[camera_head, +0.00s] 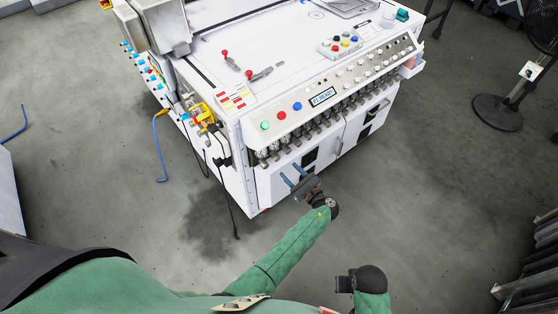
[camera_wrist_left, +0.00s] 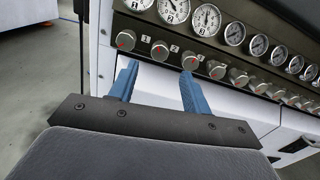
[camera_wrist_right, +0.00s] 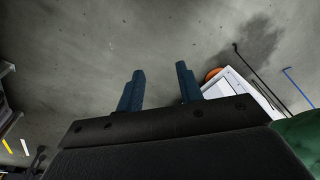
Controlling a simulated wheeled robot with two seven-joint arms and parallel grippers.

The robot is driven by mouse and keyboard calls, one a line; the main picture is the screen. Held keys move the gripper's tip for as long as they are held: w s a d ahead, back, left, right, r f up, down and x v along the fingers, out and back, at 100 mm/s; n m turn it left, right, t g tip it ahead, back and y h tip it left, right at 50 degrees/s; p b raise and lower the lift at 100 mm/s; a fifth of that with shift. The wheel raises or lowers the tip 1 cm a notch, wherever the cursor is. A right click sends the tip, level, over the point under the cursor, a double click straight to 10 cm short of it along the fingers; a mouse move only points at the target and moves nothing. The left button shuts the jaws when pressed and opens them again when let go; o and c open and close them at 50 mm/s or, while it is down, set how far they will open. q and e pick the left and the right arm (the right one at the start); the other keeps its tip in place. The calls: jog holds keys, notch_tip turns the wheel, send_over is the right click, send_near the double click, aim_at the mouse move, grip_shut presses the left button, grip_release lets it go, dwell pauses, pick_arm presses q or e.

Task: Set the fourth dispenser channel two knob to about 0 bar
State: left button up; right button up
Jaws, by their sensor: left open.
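A row of grey regulator knobs with red marks runs under round white gauges on the machine's front. In the left wrist view, several knobs show, one at the left end (camera_wrist_left: 125,40) and one by the right fingertip (camera_wrist_left: 190,62). Small numbered labels sit between the first few. I cannot tell which knob is the fourth dispenser's channel two. My left gripper (camera_head: 293,174) is open and empty, its blue fingers (camera_wrist_left: 160,73) just below and in front of the left part of the row. My right gripper (camera_wrist_right: 160,72) is open and empty over the floor.
The white machine (camera_head: 232,165) has a sloped button panel with a green button (camera_head: 265,125) and a small display (camera_head: 323,96) above the gauges. Black cables hang at its left corner. A fan stand (camera_head: 497,112) is at right. The floor in front is clear.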

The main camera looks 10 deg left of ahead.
aim_at(278, 159)
pick_arm(q)
jog(key=p+x, duration=0.2)
jog(key=x, duration=0.5)
jog(key=shift+w+a, duration=0.2)
jog(key=shift+a, duration=0.1)
pick_arm(e)
notch_tip(278, 159, down, 9)
jog(key=s, duration=0.1)
jog(key=shift+d, duration=0.35)
pick_arm(q)
jog(key=c, duration=1)
